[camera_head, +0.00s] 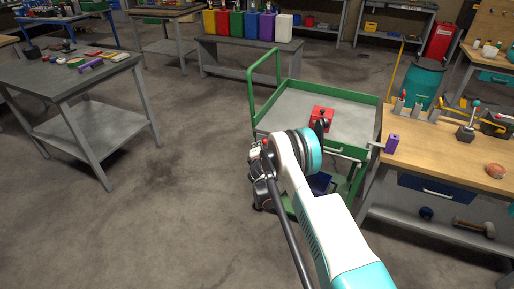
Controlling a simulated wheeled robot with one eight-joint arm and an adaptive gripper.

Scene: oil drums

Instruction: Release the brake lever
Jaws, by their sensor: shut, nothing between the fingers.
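I cannot tell for certain which thing is the brake lever. A red block with a dark upright part (321,114) sits on the grey tray of a green cart (352,151). My white and teal arm reaches up from the bottom right and covers the cart's near left corner. My gripper (262,183) is the dark part at the arm's far end, left of the cart's near corner. It is shut, and its fingertips are hard to make out.
The wooden workbench (436,162) holds a purple block (392,143) and several small items close to the cart. A grey table (62,85) is at the left. The floor between table and cart is clear.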

